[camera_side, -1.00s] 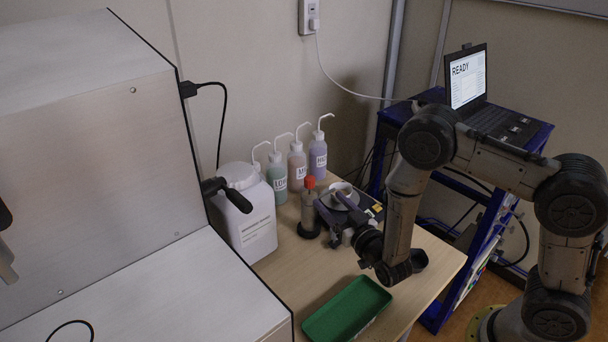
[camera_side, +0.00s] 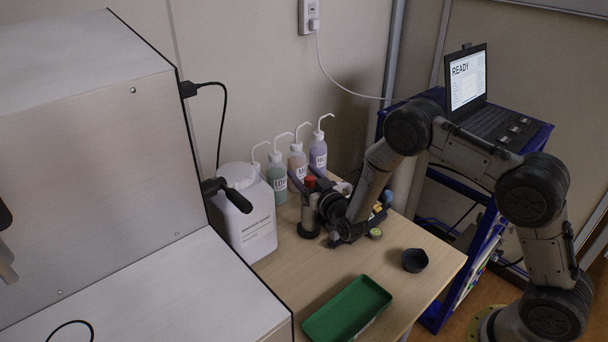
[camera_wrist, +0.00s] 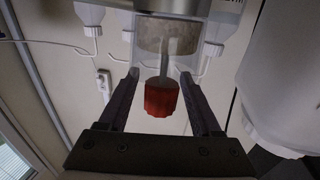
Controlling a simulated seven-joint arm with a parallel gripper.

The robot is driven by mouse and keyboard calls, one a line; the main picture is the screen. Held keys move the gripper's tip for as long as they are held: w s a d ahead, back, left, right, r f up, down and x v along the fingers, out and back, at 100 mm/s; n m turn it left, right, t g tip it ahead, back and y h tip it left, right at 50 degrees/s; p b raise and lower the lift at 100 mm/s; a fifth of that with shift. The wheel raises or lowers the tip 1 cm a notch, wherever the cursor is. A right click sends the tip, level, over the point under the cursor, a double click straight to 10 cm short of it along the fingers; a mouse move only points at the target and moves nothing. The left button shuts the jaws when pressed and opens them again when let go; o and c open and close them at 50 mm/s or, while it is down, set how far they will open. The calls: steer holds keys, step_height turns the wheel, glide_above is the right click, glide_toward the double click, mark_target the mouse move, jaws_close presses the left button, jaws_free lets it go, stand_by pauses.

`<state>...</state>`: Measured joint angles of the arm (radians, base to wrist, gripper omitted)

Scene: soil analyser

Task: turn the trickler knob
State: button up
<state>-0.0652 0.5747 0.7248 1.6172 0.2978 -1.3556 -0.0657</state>
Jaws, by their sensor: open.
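The trickler stands on the table with its red knob (camera_side: 310,182) on top and a grey body (camera_side: 309,212) on a dark round base. In the wrist view the red knob (camera_wrist: 161,97) sits on a thin shaft, between the two dark fingers of my gripper (camera_wrist: 160,90). A gap shows on each side of the knob, so my gripper is open and not touching it. In the side view my gripper (camera_side: 308,186) is level with the knob, and the arm comes in from the right.
Wash bottles (camera_side: 277,181) stand in a row behind the trickler. A large white jug (camera_side: 245,220) is to the left. A green tray (camera_side: 346,308) and a dark cup (camera_side: 414,260) lie in front. The laptop (camera_side: 468,78) on the blue cart reads READY.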

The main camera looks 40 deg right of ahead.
jaws_close()
stand_by(0.4)
steer(key=shift+n+y, duration=0.3)
steer(key=shift+y, duration=0.1)
steer(key=shift+s+a+n+g+y, duration=0.2)
steer(key=shift+a+n+g+y, duration=0.35)
steer(key=shift+n+g+y, duration=1.45)
steer(key=shift+s+a+n+g+y, duration=0.2)
steer(key=shift+a+n+g+y, duration=0.35)
steer(key=shift+n+y, duration=2.7)
steer(key=shift+s+a+n+g+y, duration=0.35)
steer(key=shift+n+g+y, duration=1.05)
steer(key=shift+y, duration=2.45)
steer(key=shift+w+a+n+g, duration=0.1)
steer(key=shift+a+n+g, duration=0.1)
steer(key=shift+n+g, duration=0.05)
